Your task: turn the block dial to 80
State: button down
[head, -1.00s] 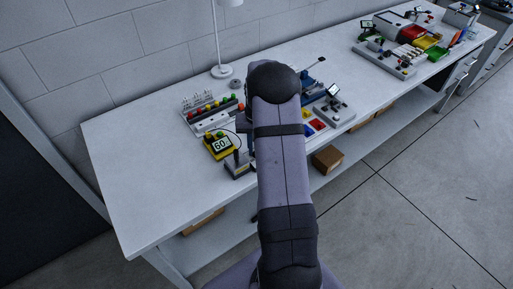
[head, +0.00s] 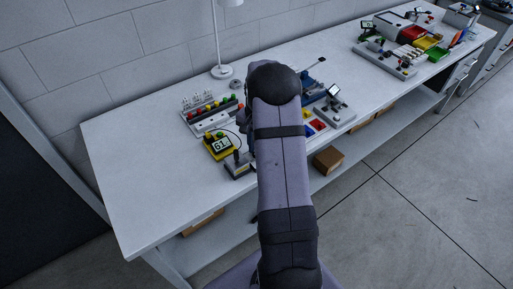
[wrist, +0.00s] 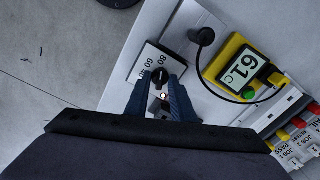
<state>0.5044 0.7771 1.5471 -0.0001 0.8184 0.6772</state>
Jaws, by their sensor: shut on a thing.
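The block dial (wrist: 160,76) is a small black round knob on a pale plate printed with 80 and 60, in the wrist view. My gripper (wrist: 160,86) is shut on the dial, with one dark blue finger on each side of it. The knob's pointer is too small to read. A yellow display unit (wrist: 235,67) to the right of the dial reads 61 C in the wrist view. It also shows in the head view (head: 220,146). My arm hides the gripper and the dial in the head view.
A black plug with a cable (wrist: 205,37) stands between the dial and the display. A rack with coloured knobs (head: 212,107) sits behind the display on the white bench (head: 140,160). A lamp (head: 221,71) stands near the wall. The bench's left end is clear.

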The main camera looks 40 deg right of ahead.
jog(key=shift+w, duration=0.1)
jog(key=c, duration=1.9)
grip_release()
jog(key=shift+o, duration=0.2)
jog(key=shift+r, duration=0.15)
jog(key=shift+r+b, duration=1.05)
jog(key=shift+r, duration=2.55)
